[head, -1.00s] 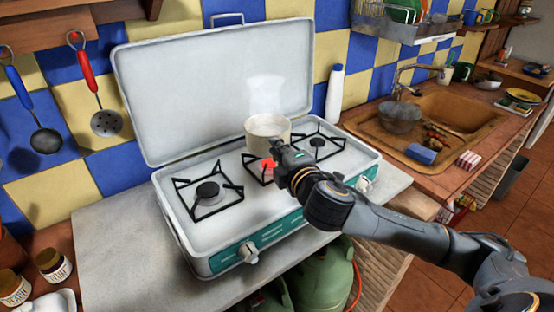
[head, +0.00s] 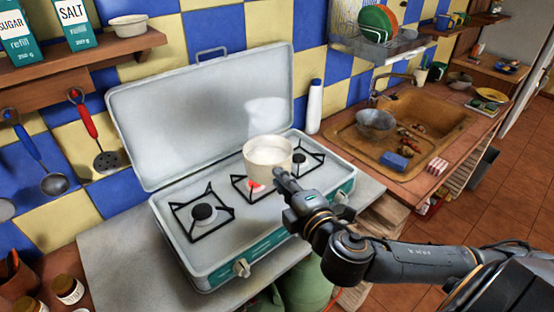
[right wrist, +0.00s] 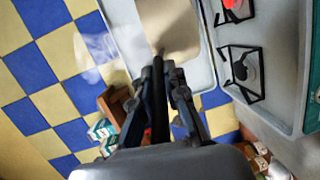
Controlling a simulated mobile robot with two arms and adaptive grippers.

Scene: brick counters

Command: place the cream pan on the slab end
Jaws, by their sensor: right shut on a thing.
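The cream pan (head: 268,158) is upright over the stove, near the middle burner, and looks raised above it. My right gripper (head: 284,183) is at the pan's near side and is shut on its handle. In the right wrist view the dark handle (right wrist: 158,95) runs between the fingers, and the pan's beige side (right wrist: 168,28) shows beyond them. The pale grey slab (head: 120,268) lies under the stove; its bare left end shows, and a smaller bare part is at the right. My left gripper is not in view.
The white stove (head: 215,262) has its lid (head: 200,110) raised behind the pan. The middle burner (head: 256,186) glows red. A white bottle (head: 314,108) stands behind the right side. Small jars (head: 67,290) stand left of the slab, below hanging utensils (head: 90,125).

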